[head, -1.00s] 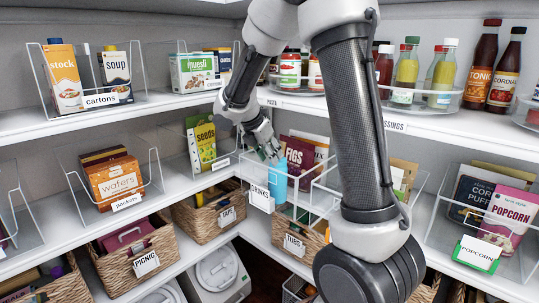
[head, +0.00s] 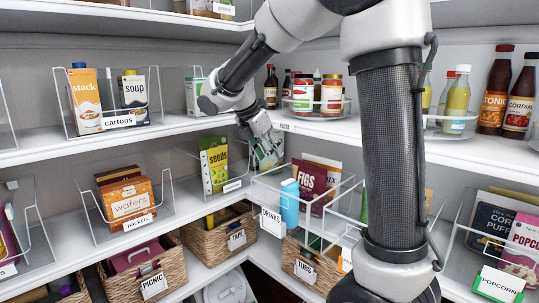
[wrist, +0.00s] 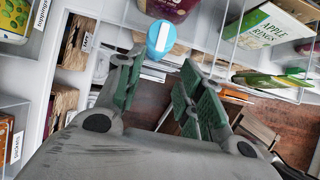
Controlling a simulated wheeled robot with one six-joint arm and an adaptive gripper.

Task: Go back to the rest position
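My gripper (head: 264,150) hangs in front of the corner shelf, above and a little left of the drinks bin (head: 270,221). In the wrist view its green-padded fingers (wrist: 160,105) are spread apart with nothing between them. A light blue bottle (head: 289,203) stands in the drinks bin, apart from the fingers. Its top also shows in the wrist view (wrist: 161,40), beyond the fingertips.
A seeds pouch (head: 214,164) stands left of my gripper. A figs pouch (head: 309,182) is behind the bottle. Jars (head: 331,93) stand on the shelf above. Wicker baskets (head: 219,236) fill the lower shelf. Clear bin walls surround the gripper closely.

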